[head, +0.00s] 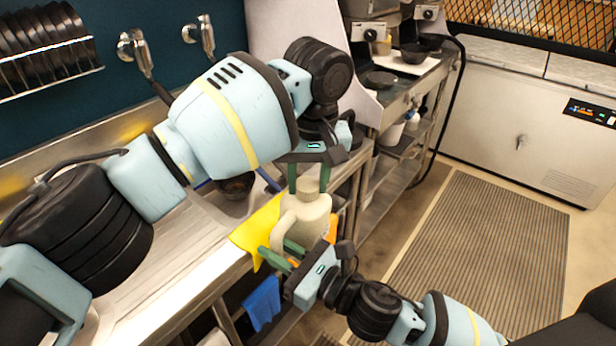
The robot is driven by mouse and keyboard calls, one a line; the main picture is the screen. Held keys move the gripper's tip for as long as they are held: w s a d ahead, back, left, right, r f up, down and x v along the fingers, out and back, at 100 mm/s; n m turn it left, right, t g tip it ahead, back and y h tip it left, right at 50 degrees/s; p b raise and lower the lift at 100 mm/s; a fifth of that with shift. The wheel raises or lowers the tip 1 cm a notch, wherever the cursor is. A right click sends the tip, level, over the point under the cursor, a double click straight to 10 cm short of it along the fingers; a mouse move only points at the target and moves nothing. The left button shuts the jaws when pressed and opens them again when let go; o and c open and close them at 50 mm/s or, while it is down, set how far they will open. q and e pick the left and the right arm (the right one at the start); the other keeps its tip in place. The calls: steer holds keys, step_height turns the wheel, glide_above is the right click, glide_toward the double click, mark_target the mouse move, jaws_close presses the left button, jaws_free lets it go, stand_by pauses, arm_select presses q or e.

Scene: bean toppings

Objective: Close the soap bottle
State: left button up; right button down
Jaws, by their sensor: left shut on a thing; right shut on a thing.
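The cream soap bottle (310,220) with a side handle is upright at the front edge of the sink counter. Its pale cap (311,188) is at the top of the neck; I cannot tell whether it is seated or threaded on. My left gripper (309,180) comes down from above, its green fingers shut on the cap from both sides. My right gripper (276,250) is low at the front of the bottle, its green fingers shut on the bottle near the handle. The lower part of the bottle is partly hidden by my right gripper.
A yellow cloth (258,232) lies over the counter edge beside the bottle. A dark bowl (237,186) is in the metal sink behind. A blue cloth (262,303) hangs below the counter. A metal shelf unit (362,195) stands close on the right, with open floor beyond.

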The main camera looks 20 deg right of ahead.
arm_select(q)
steer(key=m, duration=0.5)
steer(key=shift+m, duration=0.3)
steer(key=m, duration=0.5)
steer(key=shift+m, duration=0.4)
steer(key=m, duration=0.6)
steer(key=shift+w+a, duration=0.1)
steer(key=m, duration=0.4)
steer(key=shift+m, duration=0.3)
steer(key=m, duration=1)
steer(key=shift+m, duration=0.3)
steer(key=m, duration=0.4)
steer(key=shift+m, duration=0.3)
steer(key=m, duration=0.5)
steer(key=o, duration=1)
steer(key=shift+f+n, duration=0.1)
steer(key=shift+n, duration=0.2)
